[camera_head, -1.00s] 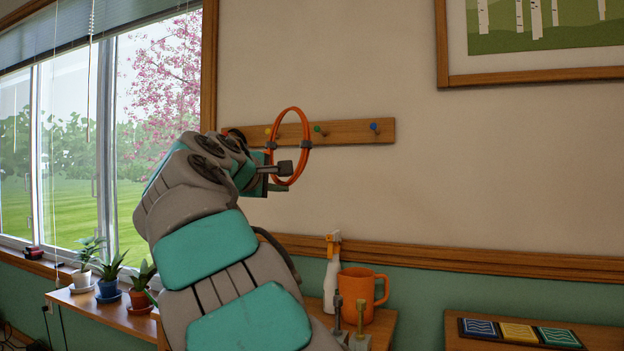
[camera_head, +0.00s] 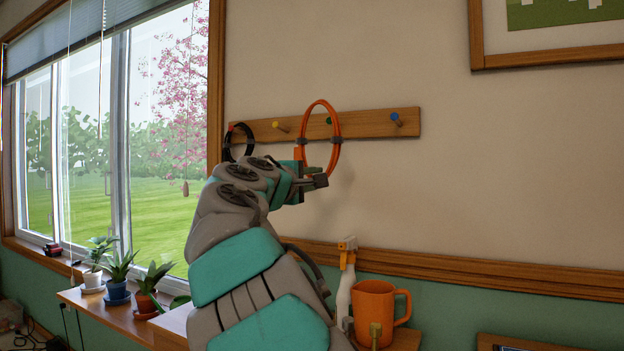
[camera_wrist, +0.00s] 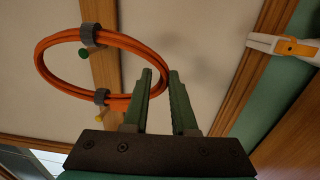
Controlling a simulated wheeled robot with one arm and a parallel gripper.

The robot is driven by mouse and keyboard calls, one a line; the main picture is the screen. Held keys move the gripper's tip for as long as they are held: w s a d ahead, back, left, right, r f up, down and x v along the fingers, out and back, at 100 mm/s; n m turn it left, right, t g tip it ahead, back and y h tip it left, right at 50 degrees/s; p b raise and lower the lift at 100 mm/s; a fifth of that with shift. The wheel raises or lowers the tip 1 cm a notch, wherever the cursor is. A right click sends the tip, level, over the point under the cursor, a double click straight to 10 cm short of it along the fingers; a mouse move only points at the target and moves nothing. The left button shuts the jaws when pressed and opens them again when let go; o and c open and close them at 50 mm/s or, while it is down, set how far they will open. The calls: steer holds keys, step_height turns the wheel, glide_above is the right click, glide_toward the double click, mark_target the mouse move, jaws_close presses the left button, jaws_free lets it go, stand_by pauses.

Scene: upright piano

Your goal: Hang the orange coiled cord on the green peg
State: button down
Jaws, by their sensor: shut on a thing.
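The orange coiled cord (camera_head: 337,150) is an upright loop with dark ties, held in front of the wall rack. My gripper (camera_head: 318,181) is shut on its lower part; the fingers also show in the wrist view (camera_wrist: 160,78), with the cord (camera_wrist: 45,75) extending to their left. The green peg (camera_head: 328,121) appears inside the loop's outline, near its upper part. In the wrist view the green peg (camera_wrist: 84,54) also shows inside the loop, close to one tie. I cannot tell whether the peg's tip passes through the loop.
The wooden rack (camera_head: 365,123) also bears a yellow peg (camera_head: 281,126), a blue peg (camera_head: 396,118) and a red peg (camera_head: 231,128) with a black coil (camera_head: 227,148). Below stand a spray bottle (camera_head: 345,285) and orange mug (camera_head: 373,303). Potted plants (camera_head: 117,280) line the window side.

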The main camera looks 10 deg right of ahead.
steer(key=shift+f+p+x, duration=0.1)
steer(key=shift+f+x, duration=0.2)
steer(key=shift+x, duration=1.2)
steer(key=shift+f+p+x, duration=0.1)
steer(key=shift+f+x, duration=0.2)
steer(key=shift+x, duration=1.25)
steer(key=shift+f+p+x, duration=0.1)
steer(key=shift+f+x, duration=0.2)
steer(key=shift+x, duration=1.2)
steer(key=c, duration=0.6)
jaws_free()
steer(key=shift+c, duration=0.2)
